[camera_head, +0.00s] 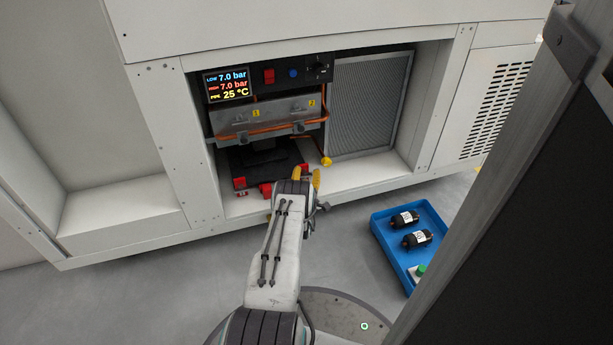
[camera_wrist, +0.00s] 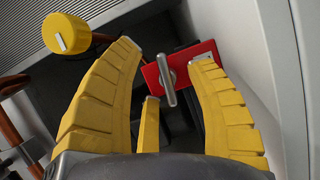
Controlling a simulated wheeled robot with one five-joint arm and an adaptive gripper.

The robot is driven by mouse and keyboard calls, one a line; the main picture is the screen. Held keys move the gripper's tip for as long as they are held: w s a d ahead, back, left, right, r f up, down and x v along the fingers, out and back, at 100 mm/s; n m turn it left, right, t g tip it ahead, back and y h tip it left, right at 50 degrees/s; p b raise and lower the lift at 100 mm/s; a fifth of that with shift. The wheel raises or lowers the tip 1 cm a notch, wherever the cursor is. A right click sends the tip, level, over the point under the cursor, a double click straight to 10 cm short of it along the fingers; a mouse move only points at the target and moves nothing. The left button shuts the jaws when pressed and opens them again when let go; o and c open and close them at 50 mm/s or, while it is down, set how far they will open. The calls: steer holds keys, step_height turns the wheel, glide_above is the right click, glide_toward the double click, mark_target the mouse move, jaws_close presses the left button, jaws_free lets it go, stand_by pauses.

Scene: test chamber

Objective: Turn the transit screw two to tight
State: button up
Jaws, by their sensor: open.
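In the wrist view a red plate (camera_wrist: 186,72) carries a metal screw with a bar-shaped handle (camera_wrist: 167,80). My gripper (camera_wrist: 168,52) is open, its yellow fingers on either side of the handle in the picture. I see no contact, and cannot tell the depth between fingers and handle. No number shows on this plate. In the head view my gripper (camera_head: 306,177) reaches into the low opening of the cabinet, beside several red parts around a black unit (camera_head: 262,160). My arm hides some of them, so I cannot match the screw there.
A yellow knob (camera_head: 326,161) stands near my gripper; it also shows in the wrist view (camera_wrist: 66,33). A finned panel (camera_head: 368,105), copper pipes (camera_head: 262,132) and a display (camera_head: 228,85) fill the cabinet. A blue tray (camera_head: 385,245) with black cylinders lies on the floor.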

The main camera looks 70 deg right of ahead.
steer(key=shift+a, duration=0.1)
steer(key=v, duration=1.1)
steer(key=shift+a, duration=0.4)
steer(key=shift+o, duration=0.3)
